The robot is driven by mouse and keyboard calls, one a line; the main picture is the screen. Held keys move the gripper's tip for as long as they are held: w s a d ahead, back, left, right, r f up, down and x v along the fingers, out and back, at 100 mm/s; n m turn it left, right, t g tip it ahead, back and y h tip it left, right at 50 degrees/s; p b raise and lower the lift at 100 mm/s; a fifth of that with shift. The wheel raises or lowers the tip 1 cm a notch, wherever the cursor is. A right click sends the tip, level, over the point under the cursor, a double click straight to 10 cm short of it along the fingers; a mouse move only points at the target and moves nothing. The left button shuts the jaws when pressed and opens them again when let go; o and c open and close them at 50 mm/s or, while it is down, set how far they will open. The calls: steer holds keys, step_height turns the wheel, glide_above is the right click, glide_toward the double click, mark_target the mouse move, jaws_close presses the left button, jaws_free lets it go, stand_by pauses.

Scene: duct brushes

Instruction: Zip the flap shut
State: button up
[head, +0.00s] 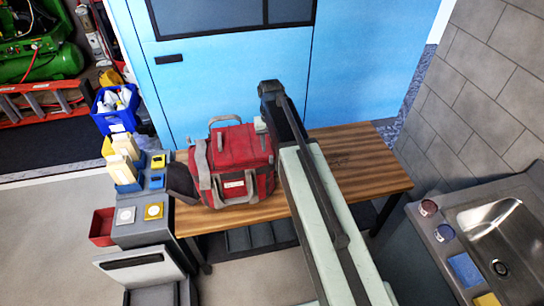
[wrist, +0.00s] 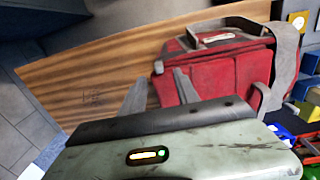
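A red bag (head: 240,150) with grey straps and a grey top handle (head: 224,122) stands upright on the wooden table. A dark grey panel (head: 182,183) sticks out from its left end; I cannot tell whether this is the flap. No zip or zip pull can be made out. The red bag also shows in the wrist view (wrist: 235,72). My gripper (wrist: 160,78) has its two grey fingers apart with nothing between them. The fingers point at the near left part of the bag in that view; contact cannot be judged. In the head view, my arm hides the table right of the bag.
The wooden table (head: 365,165) is bare on the right. Blue cabinet doors (head: 220,85) stand behind it. A grey cart with small boxes (head: 140,225) is close on the left, and a sink (head: 500,235) is at the right.

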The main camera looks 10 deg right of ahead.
mark_target(271, 156)
step_height(271, 156, down, 7)
steer(key=b, duration=0.5)
steer(key=shift+d+r+b, duration=0.1)
steer(key=shift+b, duration=0.3)
steer(key=shift+r, duration=0.15)
jaws_close()
stand_by(0.6)
